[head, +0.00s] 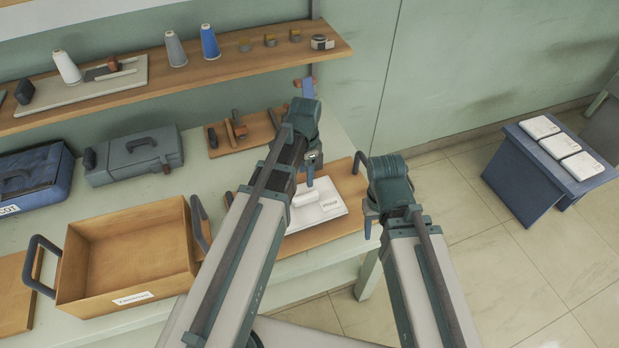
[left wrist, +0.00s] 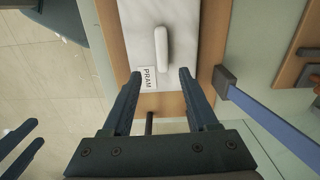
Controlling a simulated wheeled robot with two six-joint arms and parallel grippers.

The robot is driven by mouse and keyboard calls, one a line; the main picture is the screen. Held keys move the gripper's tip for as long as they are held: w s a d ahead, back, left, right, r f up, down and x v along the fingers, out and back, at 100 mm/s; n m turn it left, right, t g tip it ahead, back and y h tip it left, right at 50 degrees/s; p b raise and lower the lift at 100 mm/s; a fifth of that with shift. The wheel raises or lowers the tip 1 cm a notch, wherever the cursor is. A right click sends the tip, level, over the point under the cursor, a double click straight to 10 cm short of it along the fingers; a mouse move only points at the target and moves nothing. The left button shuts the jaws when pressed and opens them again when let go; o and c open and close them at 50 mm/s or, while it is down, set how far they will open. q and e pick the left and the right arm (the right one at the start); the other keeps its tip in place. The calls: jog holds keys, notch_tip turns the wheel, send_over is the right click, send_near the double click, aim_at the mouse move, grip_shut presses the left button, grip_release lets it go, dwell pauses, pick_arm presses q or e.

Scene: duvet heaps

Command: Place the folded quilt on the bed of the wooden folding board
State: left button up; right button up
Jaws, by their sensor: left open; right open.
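The folded quilt (head: 325,210) is a flat white pad with a raised white roll across its top and a label reading PRAM. It lies flat on the wooden folding board (head: 345,174), inside its edges. In the left wrist view the quilt (left wrist: 188,35) has wood (left wrist: 208,48) showing on both sides. My left gripper (head: 311,178) is over the quilt; in the left wrist view its open, empty fingers (left wrist: 159,74) stand either side of the label end, with the roll ahead between them. My right gripper (head: 369,218) is open and empty beside the board's right end.
A wooden box (head: 125,255) with dark handles stands on the table left of the board. Grey (head: 135,155) and blue (head: 35,185) cases are behind it. A shelf (head: 190,75) holds spools. A blue stand (head: 530,170) with white pads is at the right.

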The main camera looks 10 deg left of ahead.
pick_arm(q)
jog(key=s+d+n+y, duration=0.1)
jog(key=s+d+n, duration=0.5)
jog(key=s+d, duration=0.4)
jog(key=s, duration=0.4)
jog(key=shift+n, duration=0.4)
jog(key=shift+d, duration=0.1)
